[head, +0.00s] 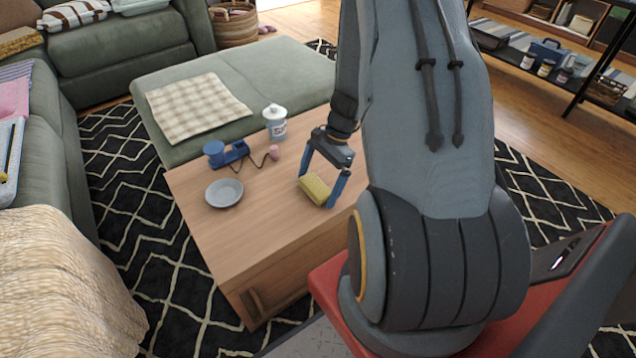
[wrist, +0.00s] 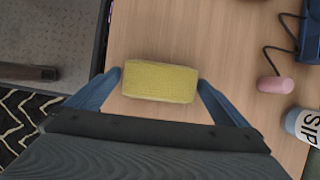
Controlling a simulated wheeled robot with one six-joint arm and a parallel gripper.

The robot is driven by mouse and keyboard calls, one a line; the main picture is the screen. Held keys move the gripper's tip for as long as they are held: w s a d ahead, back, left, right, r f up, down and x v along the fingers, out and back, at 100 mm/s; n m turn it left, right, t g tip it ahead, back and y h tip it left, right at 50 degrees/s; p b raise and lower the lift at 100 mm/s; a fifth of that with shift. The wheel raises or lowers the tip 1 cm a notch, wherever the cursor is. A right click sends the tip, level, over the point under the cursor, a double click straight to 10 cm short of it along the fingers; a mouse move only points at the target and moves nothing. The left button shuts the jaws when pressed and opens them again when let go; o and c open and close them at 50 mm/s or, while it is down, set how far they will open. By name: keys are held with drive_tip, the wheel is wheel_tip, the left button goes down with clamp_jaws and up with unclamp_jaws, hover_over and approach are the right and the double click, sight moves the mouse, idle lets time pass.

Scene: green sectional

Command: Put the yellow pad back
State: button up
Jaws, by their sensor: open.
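The yellow pad (head: 315,189) is a small block on the wooden coffee table (head: 225,245). In the wrist view the pad (wrist: 160,82) lies between my two blue fingers, with a narrow gap showing at each side. My gripper (head: 318,192) is open and low over the table, its fingers straddling the pad. In the wrist view my gripper (wrist: 160,80) holds nothing. Whether the pad is touched by a finger is hard to tell in the head view.
A grey plate (head: 224,193), a blue corded device (head: 226,153), a pink piece (head: 274,153) and a white lidded jar (head: 275,122) stand on the table to the left. A green ottoman (head: 240,85) with a checked cloth adjoins behind. The table's front left is clear.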

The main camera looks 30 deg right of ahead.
drive_tip(key=p+v, duration=0.2)
drive_tip(key=v, duration=1)
wheel_tip(320, 180, up, 7)
drive_tip(key=n, duration=0.4)
hover_over(308, 186)
drive_tip(key=s+a+r+n+h, duration=0.25)
drive_tip(key=a+r+n, duration=0.4)
drive_tip(key=a, duration=0.35)
drive_tip(key=s+a+r+n, duration=0.4)
drive_tip(key=s+a+n, duration=0.1)
drive_tip(key=s+a, duration=0.1)
drive_tip(key=s+a+r+n+h, duration=0.1)
drive_tip(key=s+a+r+n, duration=0.3)
drive_tip(key=s, duration=0.3)
drive_tip(key=shift+s+a+r+n, duration=0.3)
drive_tip(key=shift+s+a+n, duration=0.05)
drive_tip(key=shift+a, duration=0.5)
drive_tip(key=shift+h, duration=0.25)
drive_tip(key=d+r+m+p, duration=0.2)
drive_tip(key=d+r+p, duration=0.6)
drive_tip(key=p, duration=0.8)
drive_tip(key=shift+d+m+h, duration=0.25)
drive_tip(key=shift+m+h, duration=0.05)
